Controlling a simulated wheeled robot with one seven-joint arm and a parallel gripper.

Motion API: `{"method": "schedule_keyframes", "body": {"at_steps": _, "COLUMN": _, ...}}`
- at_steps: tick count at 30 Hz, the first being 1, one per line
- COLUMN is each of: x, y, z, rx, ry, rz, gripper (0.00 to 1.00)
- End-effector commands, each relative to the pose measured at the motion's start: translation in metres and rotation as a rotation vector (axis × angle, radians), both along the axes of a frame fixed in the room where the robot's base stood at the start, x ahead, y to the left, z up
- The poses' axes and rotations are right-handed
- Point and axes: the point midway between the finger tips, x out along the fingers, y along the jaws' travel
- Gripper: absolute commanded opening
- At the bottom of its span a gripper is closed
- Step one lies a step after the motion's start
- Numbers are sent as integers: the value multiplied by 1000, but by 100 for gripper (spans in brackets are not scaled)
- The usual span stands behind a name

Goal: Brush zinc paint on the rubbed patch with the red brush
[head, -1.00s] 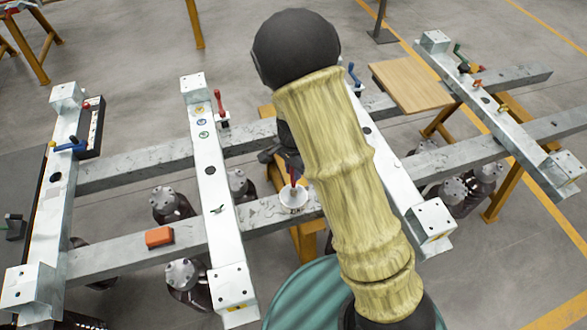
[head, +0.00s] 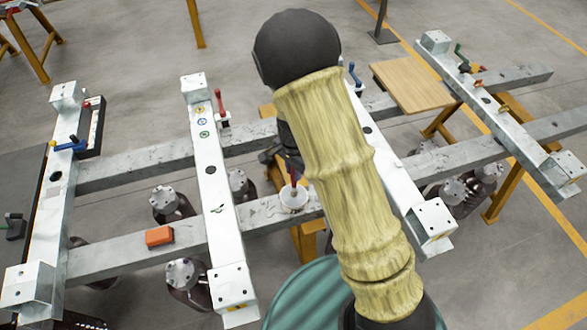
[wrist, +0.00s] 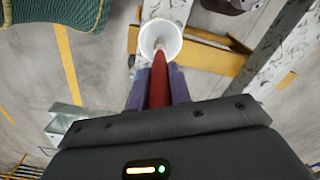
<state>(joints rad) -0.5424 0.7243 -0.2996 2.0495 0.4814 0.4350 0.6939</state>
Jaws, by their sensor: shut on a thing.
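The red brush (wrist: 158,84) is upright between the purple fingers of my gripper (wrist: 158,88), which is shut on its handle. In the wrist view its tip is over or inside the mouth of a white pot (wrist: 160,30); contact with the paint cannot be told. In the head view the red handle (head: 293,177) stands at the white pot (head: 293,201) by the near grey rail, partly hidden by my arm. A small dark mark (head: 218,209) shows on the white crossbeam left of the pot; I cannot tell if it is the rubbed patch.
An orange block (head: 159,236) lies on the near rail. A red-handled tool (head: 220,103) stands by the crossbeam's far part, and a blue-handled one (head: 70,146) lies at the left beam. A wooden board (head: 411,86) is at the back right. Dark flanged parts sit below the rails.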

Motion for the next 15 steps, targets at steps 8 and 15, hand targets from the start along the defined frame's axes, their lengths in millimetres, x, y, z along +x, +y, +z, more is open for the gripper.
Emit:
{"method": "schedule_keyframes", "body": {"at_steps": 8, "x": 0, "y": 0, "z": -3, "rx": 0, "ry": 0, "rz": 0, "gripper": 0}}
{"method": "schedule_keyframes", "body": {"at_steps": 15, "x": 0, "y": 0, "z": -5, "rx": 0, "ry": 0, "rz": 0, "gripper": 0}}
